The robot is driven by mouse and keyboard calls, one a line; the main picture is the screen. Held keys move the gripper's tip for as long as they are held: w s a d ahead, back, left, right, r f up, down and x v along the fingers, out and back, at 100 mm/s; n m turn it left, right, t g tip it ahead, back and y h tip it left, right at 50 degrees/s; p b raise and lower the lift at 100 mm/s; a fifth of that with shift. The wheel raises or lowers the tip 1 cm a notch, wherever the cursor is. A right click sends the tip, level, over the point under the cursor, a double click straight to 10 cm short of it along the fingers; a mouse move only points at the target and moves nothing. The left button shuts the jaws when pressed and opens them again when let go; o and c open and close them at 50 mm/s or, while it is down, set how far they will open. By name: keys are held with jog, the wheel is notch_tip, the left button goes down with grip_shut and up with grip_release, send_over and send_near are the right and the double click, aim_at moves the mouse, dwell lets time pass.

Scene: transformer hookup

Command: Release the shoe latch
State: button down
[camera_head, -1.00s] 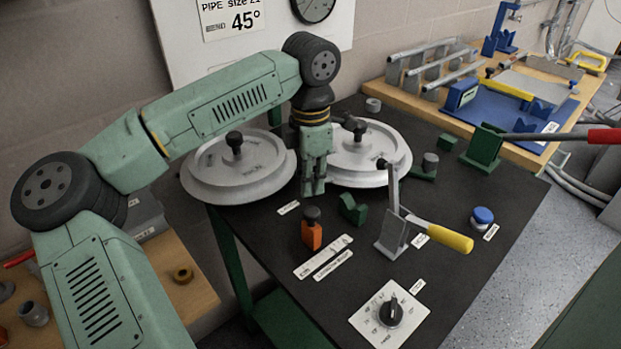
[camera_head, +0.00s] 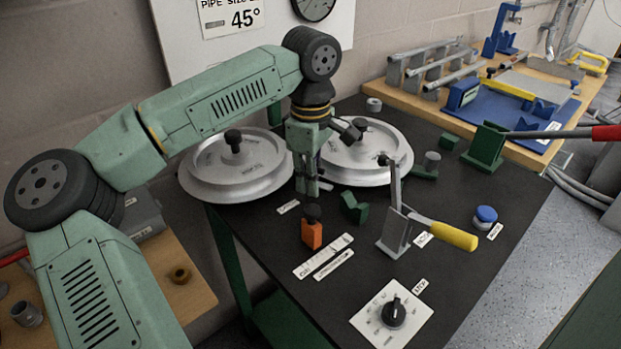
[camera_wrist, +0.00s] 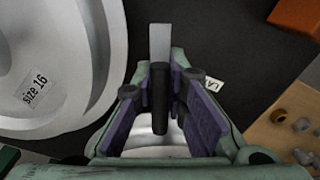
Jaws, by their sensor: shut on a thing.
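The shoe latch shows in the wrist view as a dark upright grip (camera_wrist: 160,88) with a pale grey bar (camera_wrist: 160,42) beyond it. My gripper (camera_wrist: 161,100) has its purple-padded fingers on both sides of the grip and is shut on it. In the head view my gripper (camera_head: 307,190) points down in front of the two grey round shoes, the left one (camera_head: 215,180) and the right one (camera_head: 385,165). The latch is mostly hidden there by my fingers. A partly covered label (camera_wrist: 212,84) beginning "LA" lies beside the grip.
An orange block with a dark knob (camera_head: 312,235) stands just in front of my gripper. A green V-block (camera_head: 353,207) is to its right. Further right are a yellow-handled lever (camera_head: 450,235), a blue button (camera_head: 486,215) and a dial plate (camera_head: 415,318).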

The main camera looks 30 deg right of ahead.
jog(key=m, duration=0.4)
jog(key=shift+m, duration=0.3)
jog(key=m, duration=0.4)
jog(key=shift+m, duration=0.3)
jog(key=c, duration=1.7)
grip_release()
jog(key=shift+o, duration=0.2)
notch_tip(320, 180, up, 12)
jog(key=shift+r, duration=0.1)
